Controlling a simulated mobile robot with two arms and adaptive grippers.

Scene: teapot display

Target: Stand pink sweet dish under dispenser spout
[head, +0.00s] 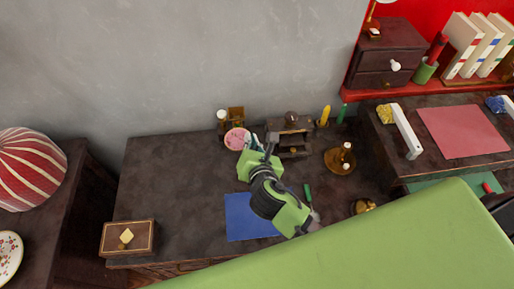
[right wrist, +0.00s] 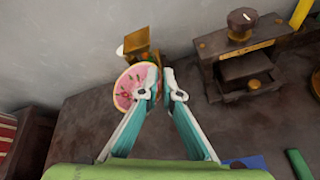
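The pink sweet dish (head: 236,138) is a round pink dish with small dark marks, at the back of the dark table. In the right wrist view the dish (right wrist: 130,88) has its patterned face toward the camera. My right gripper (right wrist: 161,82) is nearly closed at its right rim, one finger in front of the dish and one just outside it, so the rim looks pinched. The gripper also shows in the head view (head: 257,147). A brass-brown stand (right wrist: 139,42), probably the dispenser, is right behind the dish; its spout cannot be made out. My left gripper is not in view.
A dark wooden box with a knob and drawer (head: 291,133) stands right of the gripper. A blue mat (head: 245,220) lies in front, and a small wooden box (head: 128,238) is at the front left. The table's left part is clear.

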